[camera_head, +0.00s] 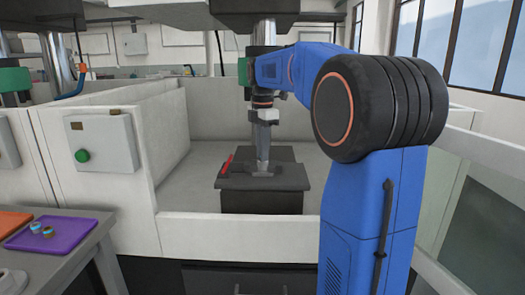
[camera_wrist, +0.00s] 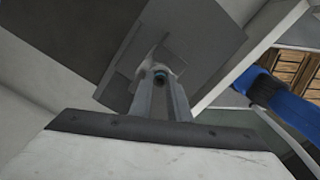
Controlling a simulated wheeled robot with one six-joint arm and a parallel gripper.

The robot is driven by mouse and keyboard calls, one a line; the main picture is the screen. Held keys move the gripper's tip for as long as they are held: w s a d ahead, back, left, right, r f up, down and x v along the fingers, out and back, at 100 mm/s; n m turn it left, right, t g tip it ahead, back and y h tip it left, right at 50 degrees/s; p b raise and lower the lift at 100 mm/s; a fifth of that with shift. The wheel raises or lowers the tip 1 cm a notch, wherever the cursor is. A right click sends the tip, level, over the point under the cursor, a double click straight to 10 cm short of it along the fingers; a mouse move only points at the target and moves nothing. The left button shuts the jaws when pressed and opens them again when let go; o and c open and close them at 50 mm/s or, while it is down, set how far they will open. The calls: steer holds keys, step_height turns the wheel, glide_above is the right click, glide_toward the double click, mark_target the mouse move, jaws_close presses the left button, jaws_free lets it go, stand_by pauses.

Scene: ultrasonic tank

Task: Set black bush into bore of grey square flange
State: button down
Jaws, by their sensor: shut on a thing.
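My gripper (camera_head: 263,168) points down over the dark block in the tank. In the wrist view my gripper (camera_wrist: 161,84) has its two long fingers closed together on a small dark round piece, the black bush (camera_wrist: 160,76). The grey square flange (camera_wrist: 128,88) lies flat on the dark block, around and behind the fingertips. In the head view the flange (camera_head: 264,175) is a small grey patch below the fingers. The fingers hide most of its bore, and I cannot tell whether the bush is inside it or just above it.
The dark block (camera_head: 262,200) stands on the tank floor, with a red item (camera_head: 227,163) on its left. Pale tank walls (camera_head: 178,130) surround it. A purple tray (camera_head: 52,232) with small rings and an orange tray (camera_head: 12,223) lie on the left bench.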

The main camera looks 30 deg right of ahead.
stand_by(0.3)
steer(key=c, duration=1.1)
jaws_free()
steer(key=shift+r, duration=3.5)
steer(key=s+a+f+m+t, duration=0.1)
steer(key=s+a+f+m, duration=0.35)
steer(key=s, duration=0.25)
steer(key=s+a+f+m+t, duration=0.1)
steer(key=s+a+f+m, duration=0.3)
steer(key=s+a, duration=0.3)
steer(key=s+a+f+m+t, duration=0.2)
steer(key=s+f+m, duration=0.6)
steer(key=s+f, duration=0.8)
steer(key=shift+a+f+t, duration=0.2)
steer(key=shift+a+t, duration=0.2)
steer(key=shift+a, duration=0.7)
